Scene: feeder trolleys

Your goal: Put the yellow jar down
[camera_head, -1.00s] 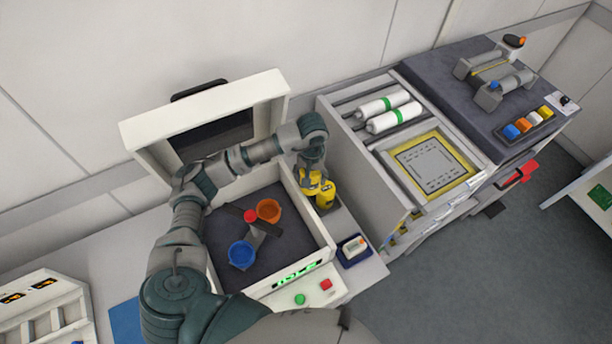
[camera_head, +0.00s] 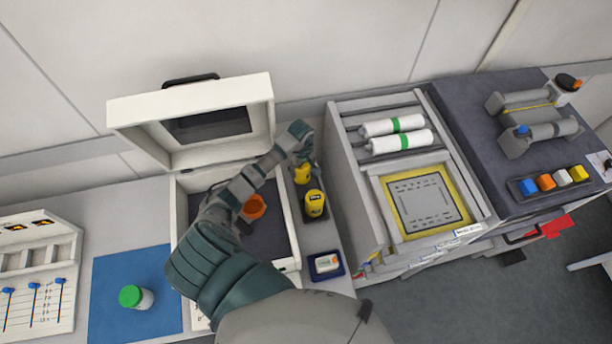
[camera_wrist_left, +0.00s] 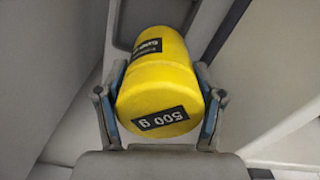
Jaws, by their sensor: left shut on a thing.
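In the head view my left gripper (camera_head: 301,158) is at the far end of the narrow counter strip, between the open case and the grey feeder trolley. A small yellow jar (camera_head: 303,174) shows at its fingers, partly hidden by the hand. In the left wrist view the gripper (camera_wrist_left: 160,105) is shut on the yellow jar (camera_wrist_left: 160,85), with a finger on each side and a "500 g" label visible. I cannot tell whether its underside touches the counter. A second yellow jar with a black label (camera_head: 315,198) stands just in front on a dark pad. My right gripper is not in view.
The open white case (camera_head: 190,104), with an orange cup (camera_head: 254,207), is left of the strip. The trolley (camera_head: 341,180) rises close on the right. A small dark tray (camera_head: 328,275) lies at the front. A green-lidded jar (camera_head: 137,297) stands on a blue mat (camera_head: 130,262).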

